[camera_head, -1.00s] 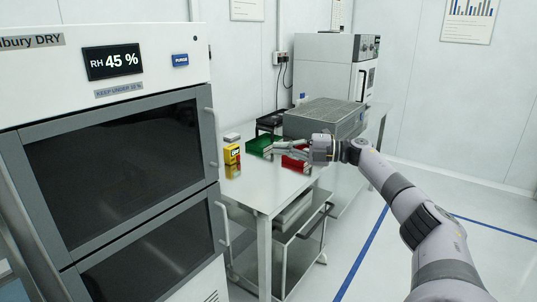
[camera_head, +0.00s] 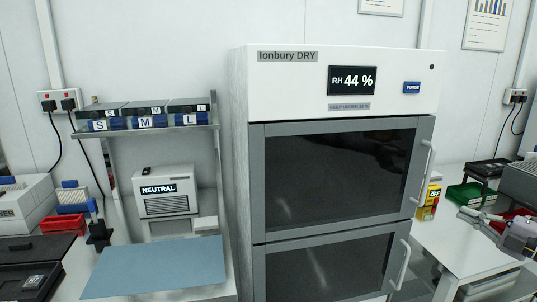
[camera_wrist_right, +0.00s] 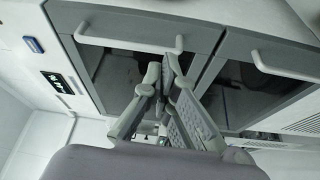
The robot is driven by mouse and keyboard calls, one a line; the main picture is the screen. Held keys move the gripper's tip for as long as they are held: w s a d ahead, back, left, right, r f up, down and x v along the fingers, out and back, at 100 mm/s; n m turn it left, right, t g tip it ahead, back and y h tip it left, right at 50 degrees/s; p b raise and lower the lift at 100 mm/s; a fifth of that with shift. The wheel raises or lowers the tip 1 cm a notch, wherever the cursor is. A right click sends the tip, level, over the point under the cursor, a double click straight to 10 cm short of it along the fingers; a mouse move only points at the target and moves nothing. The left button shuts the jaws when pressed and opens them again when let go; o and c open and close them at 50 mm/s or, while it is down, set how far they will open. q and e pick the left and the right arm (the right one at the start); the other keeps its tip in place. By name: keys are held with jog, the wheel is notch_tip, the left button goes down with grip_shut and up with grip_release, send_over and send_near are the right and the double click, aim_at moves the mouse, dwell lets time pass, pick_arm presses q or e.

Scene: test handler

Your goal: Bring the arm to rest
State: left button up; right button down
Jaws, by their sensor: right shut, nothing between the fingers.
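My right gripper (camera_head: 464,213) is at the right edge of the head view, over the steel table and in front of the green and red bins. Its fingers are together with nothing between them. In the right wrist view the fingers (camera_wrist_right: 162,68) meet at their tips, with the dry cabinet's doors and handles behind them. Most of the right arm is outside the head view. My left gripper is in neither view.
The dry cabinet (camera_head: 345,90), reading RH 44 %, stands left of the steel table (camera_head: 455,245). A green bin (camera_head: 470,196) and a yellow box (camera_head: 433,194) are on the table. A blue mat (camera_head: 155,268) lies on a bench at left.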

jog(key=w+a+f+m+t+h, duration=0.25)
jog(key=a+f+m, duration=0.35)
jog(key=a+f, duration=0.5)
jog(key=s+a+f+m+g+h, duration=0.3)
jog(key=s+a+f+m+h, duration=0.4)
jog(key=a+f, duration=0.4)
jog(key=s+a+f+m+g, duration=0.3)
jog(key=s+a+g, duration=0.1)
jog(key=s, duration=0.7)
jog(key=s+a+f+m+g, duration=0.3)
jog(key=s+g, duration=0.1)
jog(key=s, duration=0.7)
jog(key=s+a+f+m+g, duration=0.2)
jog(key=s+a+f+g, duration=0.15)
jog(key=s, duration=0.75)
notch_tip(320, 180, down, 26)
jog(key=s+g, duration=0.1)
jog(key=g, duration=0.1)
jog(key=s+d+f, duration=0.3)
jog(key=s+f, duration=1.2)
jog(key=s, duration=0.1)
jog(key=shift+s+g+p, duration=0.3)
jog(key=shift+g, duration=0.1)
